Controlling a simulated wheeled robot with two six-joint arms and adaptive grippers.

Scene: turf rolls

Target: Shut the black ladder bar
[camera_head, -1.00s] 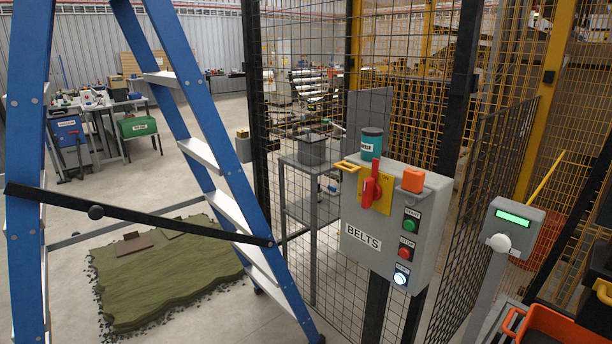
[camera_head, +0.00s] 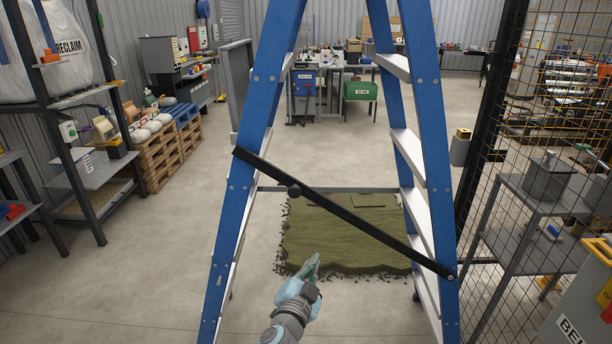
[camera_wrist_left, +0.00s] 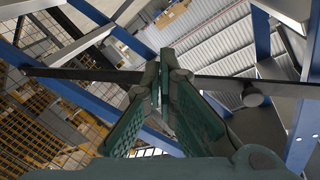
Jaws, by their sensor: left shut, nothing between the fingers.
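The black ladder bar (camera_head: 365,227) slants across the front of the blue ladder (camera_head: 261,110), from high on the left rail to low on the right rail. Its left end overlaps the left rail, but I cannot tell whether it is caught there. A round black knob (camera_head: 293,191) sits on the bar nearer its left end. My left gripper (camera_head: 313,262) is shut and empty, low in front of the ladder and below the bar in the head view. In the left wrist view the bar (camera_wrist_left: 215,83) and knob (camera_wrist_left: 252,95) appear beyond the shut fingers (camera_wrist_left: 160,75). My right gripper is out of view.
A green turf slab (camera_head: 340,247) lies on the floor behind the ladder. A mesh fence (camera_head: 510,150) and the belts control box (camera_head: 585,305) stand at the right. Shelving (camera_head: 100,175) and pallets (camera_head: 165,155) stand at the left. Open floor lies left of the ladder.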

